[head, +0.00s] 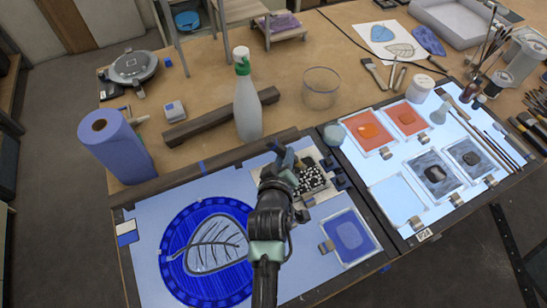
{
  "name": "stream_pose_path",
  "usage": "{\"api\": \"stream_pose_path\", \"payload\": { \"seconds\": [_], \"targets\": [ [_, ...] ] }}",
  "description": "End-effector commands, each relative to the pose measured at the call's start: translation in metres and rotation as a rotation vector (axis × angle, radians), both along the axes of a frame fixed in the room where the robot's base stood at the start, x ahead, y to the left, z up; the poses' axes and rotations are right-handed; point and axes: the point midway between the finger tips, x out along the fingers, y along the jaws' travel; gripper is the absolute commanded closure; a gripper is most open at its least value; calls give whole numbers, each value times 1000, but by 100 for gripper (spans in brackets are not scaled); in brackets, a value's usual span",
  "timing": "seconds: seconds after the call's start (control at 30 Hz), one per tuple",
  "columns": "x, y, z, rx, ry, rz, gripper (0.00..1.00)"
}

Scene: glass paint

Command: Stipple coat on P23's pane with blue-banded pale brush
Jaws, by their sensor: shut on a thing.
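My arm reaches up from the bottom of the head view, with my gripper (285,160) over the back right of the left light panel. The gripper is shut on a slim thing with blue and pale parts, seemingly the blue-banded pale brush; my wrist hides most of it. A round blue pane (176,250) with a grey leaf outline lies on the left panel, left of my arm and apart from the gripper. Its blue coat looks streaky. A small blue-and-white card (126,232) lies at the panel's left edge. I cannot read P23 on any label.
A black-and-white speckled tray (312,178) sits by the gripper. A blue paint tray (349,236) lies right of my arm. A white spray bottle (247,105) stands behind, near a dark bar (200,122) and blue roll (115,145). The right panel holds several paint trays (368,133).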

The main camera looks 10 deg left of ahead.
Motion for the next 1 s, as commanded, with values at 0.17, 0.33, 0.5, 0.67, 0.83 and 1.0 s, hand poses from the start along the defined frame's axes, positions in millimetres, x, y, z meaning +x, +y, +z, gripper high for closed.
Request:
{"api": "stream_pose_path", "payload": {
  "seconds": [0.17,0.33,0.5,0.67,0.83,1.0],
  "targets": [
    [7,-10,1,1,-1,0,100],
    [8,-11,1,0,-3,0,100],
    [8,-11,0,0,-3,0,100],
    [8,-11,-6,0,-2,-1,100],
    [8,-11,-15,0,-3,0,100],
    [8,-11,-15,0,-3,0,100]
  ]
}}
